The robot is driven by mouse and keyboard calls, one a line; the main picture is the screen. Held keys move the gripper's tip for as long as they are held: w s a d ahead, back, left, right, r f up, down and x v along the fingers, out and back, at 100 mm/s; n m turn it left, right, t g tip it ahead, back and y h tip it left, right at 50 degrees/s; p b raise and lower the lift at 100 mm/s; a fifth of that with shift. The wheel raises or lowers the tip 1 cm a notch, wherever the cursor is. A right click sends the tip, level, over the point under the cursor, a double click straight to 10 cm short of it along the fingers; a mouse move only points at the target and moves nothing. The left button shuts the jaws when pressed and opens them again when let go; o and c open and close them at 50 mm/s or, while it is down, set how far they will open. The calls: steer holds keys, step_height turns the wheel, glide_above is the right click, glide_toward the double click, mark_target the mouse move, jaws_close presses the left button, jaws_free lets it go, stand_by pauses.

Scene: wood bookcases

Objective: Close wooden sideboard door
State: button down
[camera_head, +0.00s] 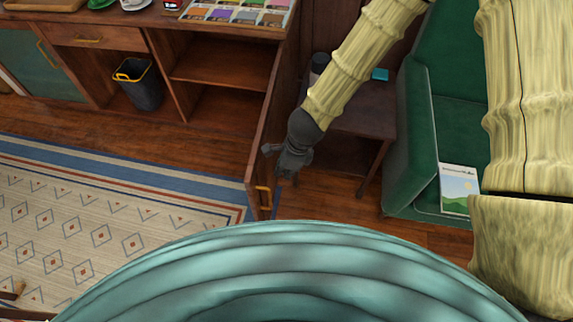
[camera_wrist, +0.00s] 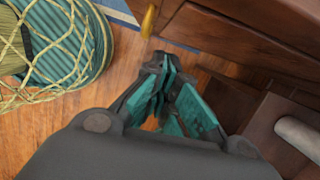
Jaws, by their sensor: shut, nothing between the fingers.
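The wooden sideboard (camera_head: 215,62) stands at the upper left in the head view. Its right-hand door (camera_head: 264,130) stands wide open, sticking out toward me and showing its edge, with the shelves inside exposed. A yellow handle (camera_head: 264,196) is near the door's free end; a yellow handle (camera_wrist: 149,21) also shows in the wrist view. My gripper (camera_head: 283,165) is at the right, outer side of the door near its free end. In the wrist view my gripper (camera_wrist: 168,64) has its fingers together and empty. I cannot tell whether it touches the door.
A green armchair (camera_head: 408,150) and a small dark side table (camera_head: 365,112) stand right of the door. A patterned rug (camera_head: 110,215) lies on the left floor. A dark bin (camera_head: 138,88) stands in the sideboard's open bay. Floor left of the door is clear.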

steer(key=a, duration=0.1)
steer(key=a+f+p, duration=0.1)
steer(key=a, duration=0.1)
steer(key=w+a+f, duration=0.1)
steer(key=shift+a+f, duration=0.2)
steer(key=shift+f, duration=0.05)
steer(key=shift+a, duration=0.2)
stand_by(0.3)
